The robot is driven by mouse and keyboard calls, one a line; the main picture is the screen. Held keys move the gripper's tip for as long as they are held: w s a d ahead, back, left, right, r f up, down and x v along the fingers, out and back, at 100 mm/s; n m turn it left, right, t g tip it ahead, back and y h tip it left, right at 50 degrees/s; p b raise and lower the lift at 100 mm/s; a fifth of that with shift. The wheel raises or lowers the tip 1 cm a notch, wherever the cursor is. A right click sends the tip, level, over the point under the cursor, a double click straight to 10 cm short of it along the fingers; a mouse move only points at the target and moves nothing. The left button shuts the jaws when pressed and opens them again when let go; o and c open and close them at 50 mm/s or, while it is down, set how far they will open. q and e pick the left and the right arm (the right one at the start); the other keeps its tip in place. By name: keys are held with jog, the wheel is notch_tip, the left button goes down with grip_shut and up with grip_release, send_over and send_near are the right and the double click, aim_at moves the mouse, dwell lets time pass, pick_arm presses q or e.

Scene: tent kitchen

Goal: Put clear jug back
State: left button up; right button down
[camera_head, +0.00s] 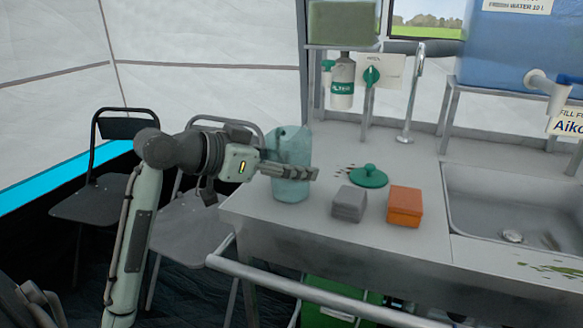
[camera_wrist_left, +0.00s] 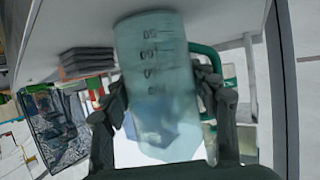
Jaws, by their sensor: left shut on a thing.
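The clear jug (camera_head: 291,150) is a translucent bluish-green vessel at the left end of the steel counter (camera_head: 330,225). It looks upright, and I cannot tell whether its base touches the counter. My left gripper (camera_head: 300,172) reaches in from the left and is shut around the jug's lower body. In the left wrist view the jug (camera_wrist_left: 158,75) shows measuring marks and sits between the two fingers (camera_wrist_left: 165,100). My right gripper is not in view.
A green lid (camera_head: 369,176), a grey box (camera_head: 349,204) and an orange box (camera_head: 405,206) stand right of the jug. A sink (camera_head: 510,205) lies farther right. Dispenser taps (camera_head: 372,76) are behind. Folding chairs (camera_head: 100,195) stand left, and a rail (camera_head: 310,290) runs along the front.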

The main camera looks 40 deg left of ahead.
pick_arm(q)
jog(key=o, duration=0.8)
jog(key=shift+f, duration=0.15)
jog(key=o, duration=0.5)
jog(key=shift+c, duration=0.2)
